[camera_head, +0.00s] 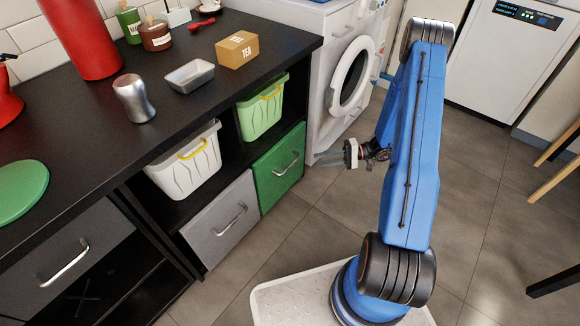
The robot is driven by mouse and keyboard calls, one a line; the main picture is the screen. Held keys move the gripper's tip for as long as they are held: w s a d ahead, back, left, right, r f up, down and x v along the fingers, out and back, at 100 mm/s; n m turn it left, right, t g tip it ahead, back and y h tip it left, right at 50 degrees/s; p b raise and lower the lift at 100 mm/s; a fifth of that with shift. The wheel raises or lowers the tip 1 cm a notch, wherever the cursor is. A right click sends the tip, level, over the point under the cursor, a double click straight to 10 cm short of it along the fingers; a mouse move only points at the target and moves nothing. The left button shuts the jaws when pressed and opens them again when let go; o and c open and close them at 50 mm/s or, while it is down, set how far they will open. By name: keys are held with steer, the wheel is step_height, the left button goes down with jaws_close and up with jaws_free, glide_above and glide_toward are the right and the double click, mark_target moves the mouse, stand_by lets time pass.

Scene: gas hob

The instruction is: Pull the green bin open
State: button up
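The green bin (278,168) is a green-fronted pull-out in the lower right compartment of the dark counter unit. Its front looks flush with the grey front beside it, so it appears shut. Nothing shows in the fingers. They are small and dark against the floor, so I cannot tell how far apart they are.
A light green basket (262,110) stands above the green bin, and a white basket (187,163) stands left of it. A grey drawer (222,220) adjoins the green bin. The floor (300,240) before the unit is clear.

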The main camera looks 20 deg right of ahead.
mark_target(290, 165)
steer(key=a, duration=0.4)
steer(key=w+a+f, duration=0.1)
steer(key=a, duration=0.4)
steer(key=w+a+f, duration=0.1)
steer(key=a, duration=0.3)
steer(key=shift+a, duration=0.25)
steer(key=shift+c, duration=0.6)
jaws_close()
